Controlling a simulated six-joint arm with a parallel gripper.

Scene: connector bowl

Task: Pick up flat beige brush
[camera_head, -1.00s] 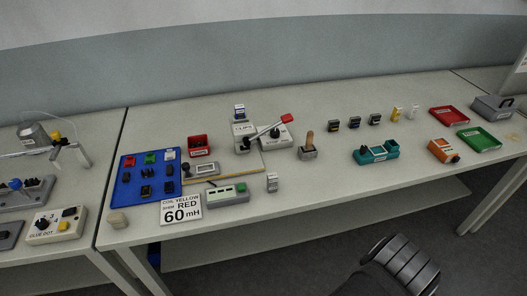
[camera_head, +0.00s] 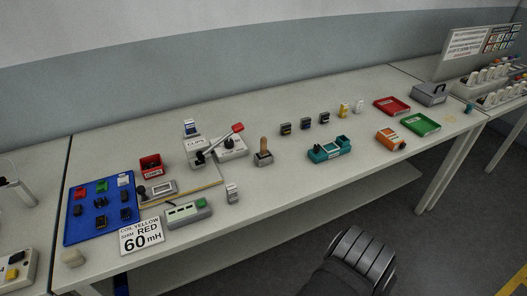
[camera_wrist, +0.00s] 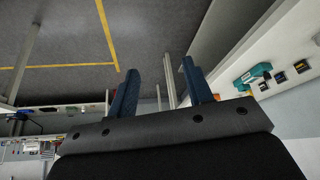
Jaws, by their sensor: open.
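A tan, flat-looking upright piece (camera_head: 264,144), which looks like the beige brush, stands in a small grey holder (camera_head: 263,159) near the middle of the table in the head view. Its lower end is hidden in the holder. I cannot make it out in the wrist view. My gripper (camera_wrist: 161,68) shows in the wrist view with two blue fingers spread apart and nothing between them. It points over the grey floor, away from the tabletop items. In the head view, a dark part of my arm shows low, in front of the table.
A red-handled lever device (camera_head: 229,146) and a teal device (camera_head: 328,149) flank the holder. A blue tray (camera_head: 72,233), a 60 mH sign (camera_head: 142,236) and a beige block (camera_head: 73,257) are left. Red (camera_head: 392,105) and green (camera_head: 420,125) trays are right. Bare table surrounds the holder.

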